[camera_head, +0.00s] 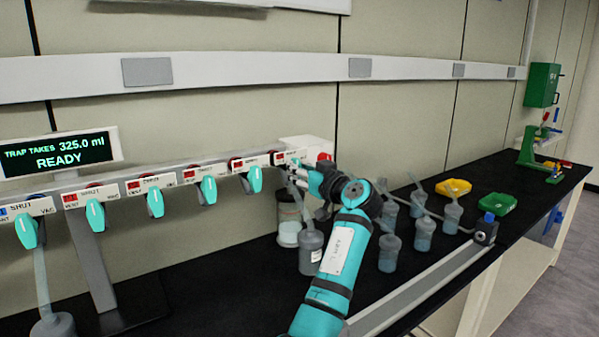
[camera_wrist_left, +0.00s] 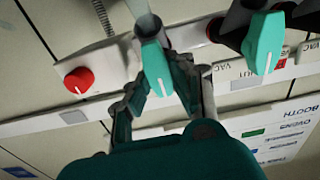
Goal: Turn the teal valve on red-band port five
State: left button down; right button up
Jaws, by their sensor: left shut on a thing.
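A white manifold rail (camera_head: 120,177) carries a row of teal valves. The far-left valve (camera_head: 27,231) has a blue-marked label, and the others in the row, such as this valve (camera_head: 254,179), have red-marked labels. My left gripper (camera_head: 300,176) is at the last port at the rail's right end. In the left wrist view its fingers (camera_wrist_left: 160,72) are shut on a teal valve handle (camera_wrist_left: 153,52), one on each side. A neighbouring teal valve (camera_wrist_left: 263,42) stands free to the right. My gripper partly hides the held valve in the head view. My right gripper is not in view.
A red knob (camera_wrist_left: 78,80) sits near the held valve. A display (camera_head: 58,150) reads READY, 325.0 ml. A grey flask (camera_head: 311,252) and a jar (camera_head: 288,222) stand close to my left arm. Several flasks, a yellow tray (camera_head: 453,188) and a green tray (camera_head: 499,203) are farther right.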

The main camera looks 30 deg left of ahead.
pick_arm(q)
jog(key=shift+r, duration=0.15)
dwell(0.3)
jog(key=c, duration=1.6)
grip_release()
jog(key=o, duration=0.4)
jog(key=v, duration=1.2)
